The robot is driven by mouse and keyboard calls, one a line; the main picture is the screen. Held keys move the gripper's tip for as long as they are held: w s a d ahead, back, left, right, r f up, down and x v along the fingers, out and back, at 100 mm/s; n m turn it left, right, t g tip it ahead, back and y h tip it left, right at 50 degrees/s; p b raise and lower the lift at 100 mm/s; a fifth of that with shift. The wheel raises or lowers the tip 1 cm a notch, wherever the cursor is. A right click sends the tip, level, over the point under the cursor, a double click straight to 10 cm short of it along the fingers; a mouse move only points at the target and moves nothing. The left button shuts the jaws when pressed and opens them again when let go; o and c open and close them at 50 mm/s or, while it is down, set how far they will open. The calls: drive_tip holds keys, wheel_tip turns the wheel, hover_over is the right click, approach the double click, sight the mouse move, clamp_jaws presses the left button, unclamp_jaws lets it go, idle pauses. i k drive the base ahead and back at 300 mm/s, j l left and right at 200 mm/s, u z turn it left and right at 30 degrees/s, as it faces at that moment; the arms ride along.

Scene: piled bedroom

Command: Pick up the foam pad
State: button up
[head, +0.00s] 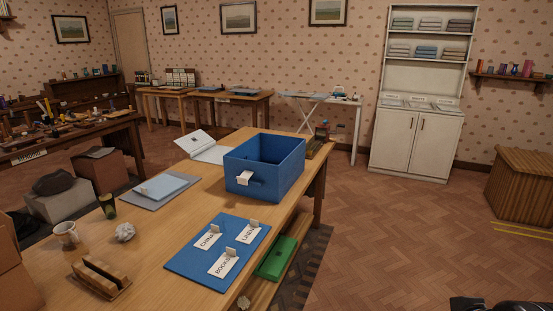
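No thing is clearly marked as the foam pad. A flat pale blue pad (165,187) lies on a grey sheet on the left part of the long wooden table, with a small light piece on its left end; it may be the foam pad, but I cannot tell its material. A dark mechanical part at the bottom right edge looks like my gripper (500,304). It is cut off by the frame, so its fingers cannot be made out. It is far to the right of the table, apart from the pad.
The wooden table (150,236) holds a blue open box (262,180), a blue board (190,262) with labels, a mug (66,233), crumpled paper (125,232) and a wooden rack (101,279). A green case (277,258) sits below the table's right edge.

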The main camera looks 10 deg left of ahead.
sight(158, 188)
drive_tip(key=i+l+u, duration=0.1)
drive_tip(key=i, duration=1.45)
drive_tip(key=i+j+u, duration=0.1)
drive_tip(key=i+u, duration=0.2)
drive_tip(key=u, duration=0.2)
drive_tip(key=i+u, duration=0.3)
drive_tip(key=u, duration=0.2)
drive_tip(key=i+l+u, duration=0.2)
drive_tip(key=u, duration=0.3)
drive_tip(key=i+u, duration=0.4)
drive_tip(key=u, duration=0.2)
